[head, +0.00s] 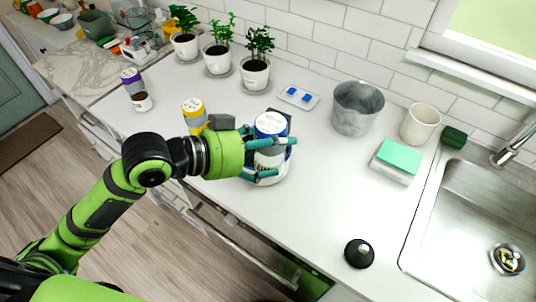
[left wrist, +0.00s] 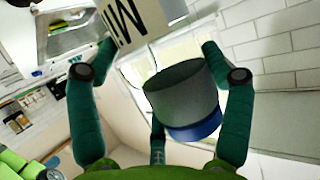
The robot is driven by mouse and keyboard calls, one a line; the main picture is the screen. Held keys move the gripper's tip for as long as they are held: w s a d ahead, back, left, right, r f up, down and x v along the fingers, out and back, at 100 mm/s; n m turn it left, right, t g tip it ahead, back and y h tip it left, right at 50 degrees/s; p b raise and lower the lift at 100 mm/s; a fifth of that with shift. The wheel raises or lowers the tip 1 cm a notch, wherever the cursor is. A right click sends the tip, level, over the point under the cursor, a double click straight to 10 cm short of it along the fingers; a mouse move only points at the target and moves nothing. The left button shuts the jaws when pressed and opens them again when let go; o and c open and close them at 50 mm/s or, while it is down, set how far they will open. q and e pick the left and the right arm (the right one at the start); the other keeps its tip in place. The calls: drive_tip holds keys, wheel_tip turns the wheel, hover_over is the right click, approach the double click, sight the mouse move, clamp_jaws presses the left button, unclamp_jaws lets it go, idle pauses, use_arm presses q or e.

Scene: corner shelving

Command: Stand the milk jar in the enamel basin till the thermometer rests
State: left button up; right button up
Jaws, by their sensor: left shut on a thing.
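My left gripper (head: 270,158) has its teal fingers closed around the milk jar (head: 270,124), which has a blue and white lid and a greyish body. In the left wrist view the jar shows as a grey cylinder with a blue end (left wrist: 180,95) between the fingers (left wrist: 165,100). A white, round, low vessel (head: 272,179), seemingly the enamel basin, shows just below the jar, mostly hidden by the fingers. I cannot tell whether the jar touches its floor. A card lettered "MI" (left wrist: 135,30) shows beyond the fingers. I cannot make out a thermometer. My right gripper is not in view.
Potted plants (head: 219,58), a small tray (head: 298,96) and a grey bucket (head: 357,108) line the back.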

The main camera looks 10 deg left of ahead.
use_arm(q)
drive_tip(key=shift+s+d+r, duration=0.15)
drive_tip(key=shift+d+r, duration=0.2)
drive_tip(key=shift+r, duration=0.3)
drive_tip(key=w+f+b, duration=0.1)
drive_tip(key=b, duration=0.2)
drive_tip(key=w+a+f+b, duration=0.1)
drive_tip(key=b, duration=0.3)
drive_tip(key=shift+f, duration=0.15)
drive_tip(key=shift+w+a+f+p, duration=0.1)
drive_tip(key=shift+w+a+p, duration=0.05)
drive_tip(key=shift+w+p, duration=0.3)
drive_tip(key=shift+w+a+p, duration=0.15)
drive_tip(key=shift+w+p, duration=0.15)
drive_tip(key=shift+w, duration=0.2)
drive_tip(key=w+a+f+p, duration=0.2)
drive_tip(key=w+a+f, duration=0.1)
drive_tip(key=w+f, duration=0.3)
wheel_tip(320, 180, down, 2)
drive_tip(key=shift+w+a+f, duration=0.15)
drive_tip(key=shift+w+f, duration=0.05)
drive_tip(key=shift+w, duration=0.05)
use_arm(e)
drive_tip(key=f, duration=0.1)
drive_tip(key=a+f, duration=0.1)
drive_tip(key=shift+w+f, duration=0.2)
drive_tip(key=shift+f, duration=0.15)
